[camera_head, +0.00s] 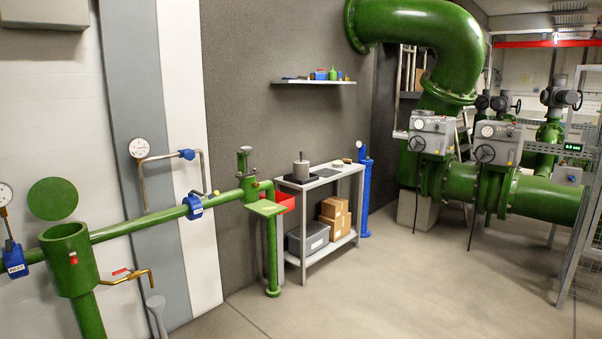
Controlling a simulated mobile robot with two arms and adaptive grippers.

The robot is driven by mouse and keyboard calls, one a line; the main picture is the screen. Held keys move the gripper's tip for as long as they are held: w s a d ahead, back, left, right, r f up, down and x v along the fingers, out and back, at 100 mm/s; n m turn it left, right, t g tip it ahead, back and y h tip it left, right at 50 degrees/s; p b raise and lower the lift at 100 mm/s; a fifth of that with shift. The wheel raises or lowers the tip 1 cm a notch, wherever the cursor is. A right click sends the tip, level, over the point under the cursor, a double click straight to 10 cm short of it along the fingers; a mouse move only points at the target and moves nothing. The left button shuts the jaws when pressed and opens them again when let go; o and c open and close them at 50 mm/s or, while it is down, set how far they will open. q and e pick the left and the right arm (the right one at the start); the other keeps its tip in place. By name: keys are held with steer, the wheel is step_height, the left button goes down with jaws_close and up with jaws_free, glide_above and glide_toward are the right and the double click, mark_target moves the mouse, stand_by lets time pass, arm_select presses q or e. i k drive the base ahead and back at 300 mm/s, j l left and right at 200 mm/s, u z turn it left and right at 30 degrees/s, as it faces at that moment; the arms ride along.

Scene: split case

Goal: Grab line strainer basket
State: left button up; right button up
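A green strainer housing (70,262) stands at the lower left on a green pipe, with an open round top. A green round lid (53,199) shows above it, against the white wall. The inside of the housing is dark, and I cannot tell whether a basket is in it. A small grey cylinder with a thin upright stem (301,168) stands on the grey table; I cannot tell whether it is the basket. Neither of my grippers is in view.
The grey two-shelf table (345,180) holds a dark mat on top, cardboard boxes (335,215) and a grey bin (307,238) below. Large green pipes (535,197) fill the right. The middle floor is clear.

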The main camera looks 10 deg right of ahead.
mark_target(300, 167)
steer(key=i+z, duration=0.15)
steer(key=i, duration=1.45)
steer(key=i+z, duration=0.2)
steer(key=i, duration=0.35)
steer(key=i+z, duration=0.25)
steer(key=i, duration=0.3)
steer(key=i+j+z, duration=0.2)
steer(key=i, duration=0.4)
steer(key=i+j+z, duration=0.2)
steer(key=i, duration=0.35)
steer(key=i+l+u, duration=0.2)
steer(key=i, duration=0.25)
steer(key=i+l+u, duration=0.25)
steer(key=i, duration=0.2)
steer(key=j, duration=0.1)
